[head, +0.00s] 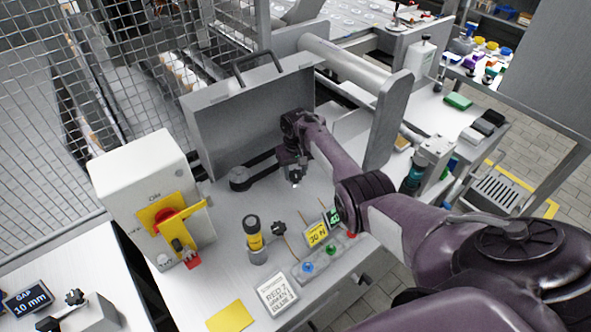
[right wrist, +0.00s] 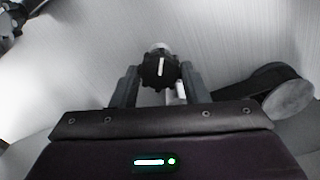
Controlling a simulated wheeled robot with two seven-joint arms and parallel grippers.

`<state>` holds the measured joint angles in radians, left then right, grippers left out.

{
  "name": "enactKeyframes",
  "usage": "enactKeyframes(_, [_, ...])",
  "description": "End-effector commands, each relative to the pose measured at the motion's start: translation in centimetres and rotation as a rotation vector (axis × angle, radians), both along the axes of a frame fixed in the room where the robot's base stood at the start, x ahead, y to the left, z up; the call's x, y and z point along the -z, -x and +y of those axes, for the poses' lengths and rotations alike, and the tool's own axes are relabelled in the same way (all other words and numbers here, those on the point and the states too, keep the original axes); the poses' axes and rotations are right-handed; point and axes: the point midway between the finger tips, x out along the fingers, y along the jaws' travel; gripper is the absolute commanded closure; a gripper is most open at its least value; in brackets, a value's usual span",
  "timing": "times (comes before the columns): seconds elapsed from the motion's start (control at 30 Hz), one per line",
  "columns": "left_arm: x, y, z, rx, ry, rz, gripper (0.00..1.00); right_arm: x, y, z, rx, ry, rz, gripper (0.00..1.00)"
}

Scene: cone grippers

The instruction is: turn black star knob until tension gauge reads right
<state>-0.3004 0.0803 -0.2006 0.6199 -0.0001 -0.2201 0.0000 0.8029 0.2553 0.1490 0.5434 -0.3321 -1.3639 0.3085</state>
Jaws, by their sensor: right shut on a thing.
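My right gripper (head: 295,175) reaches down to the machine bed, in front of the grey upright panel. In the right wrist view, the black star knob (right wrist: 160,69) with a white mark sits between the fingers of my right gripper (right wrist: 160,88), which is shut on it. The white mark points roughly straight up there. In the head view the gripper mostly hides this knob. A yellow display (head: 317,234) seems to read 30 N. A small green-lit display (head: 334,217) beside it seems to read 40, partly behind my arm. My left gripper is not in view.
A white box with a yellow and red switch (head: 160,215) stands at left. A yellow-black cylinder (head: 254,238) and another black knob (head: 278,228) stand nearer. A dark pulley arm (head: 240,178) lies beside my gripper. A printed card (head: 278,295) lies in front.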

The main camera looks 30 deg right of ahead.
Motion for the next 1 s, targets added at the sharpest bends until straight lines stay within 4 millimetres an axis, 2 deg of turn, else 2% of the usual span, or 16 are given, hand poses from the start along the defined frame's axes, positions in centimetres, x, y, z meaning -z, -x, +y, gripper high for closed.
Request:
enactKeyframes(0.7, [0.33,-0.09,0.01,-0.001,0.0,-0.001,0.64,0.03,-0.02,0.04,-0.677,0.001,0.0,0.82])
enactKeyframes(1.0, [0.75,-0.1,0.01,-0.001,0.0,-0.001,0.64,0.06,0.04,0.02,-0.906,0.0,0.002,0.82])
